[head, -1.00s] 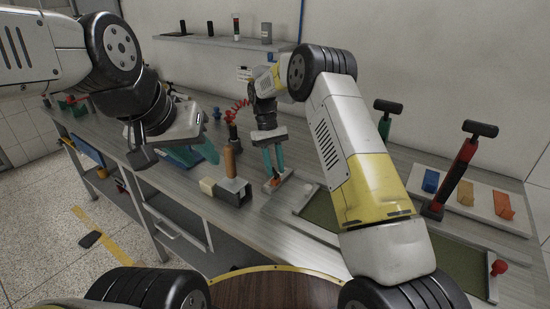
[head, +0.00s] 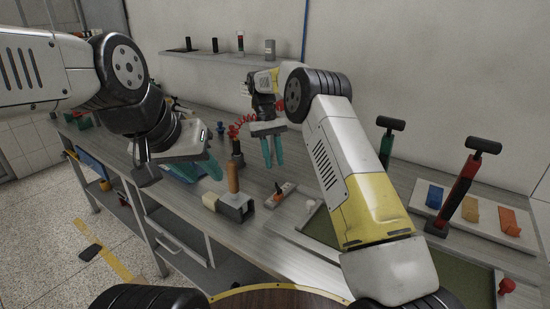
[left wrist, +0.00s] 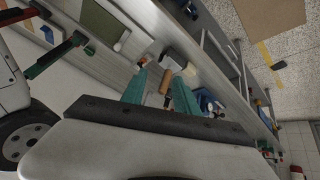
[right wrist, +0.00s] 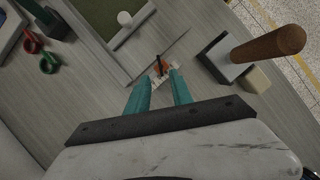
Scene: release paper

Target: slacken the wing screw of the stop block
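The stop block (head: 284,194) is a small pale block on the bench in the head view, with a dark and orange wing screw (head: 278,188) on top. In the right wrist view the orange wing screw (right wrist: 158,69) shows just beyond and between the fingertips. My right gripper (head: 274,165) has teal fingers, is open and empty, and hangs above the block without touching it. My left gripper (head: 214,170) is open and empty, over the bench left of the block. In the left wrist view its two teal fingers (left wrist: 160,88) stand well apart.
A dark block with a brown handle (head: 233,178) and a cream piece (head: 210,201) stand left of the stop block. A green-bedded tray (head: 322,228) lies to the right. Further right are a red-and-black upright tool (head: 462,185) and a pale board (head: 480,216) with coloured pieces.

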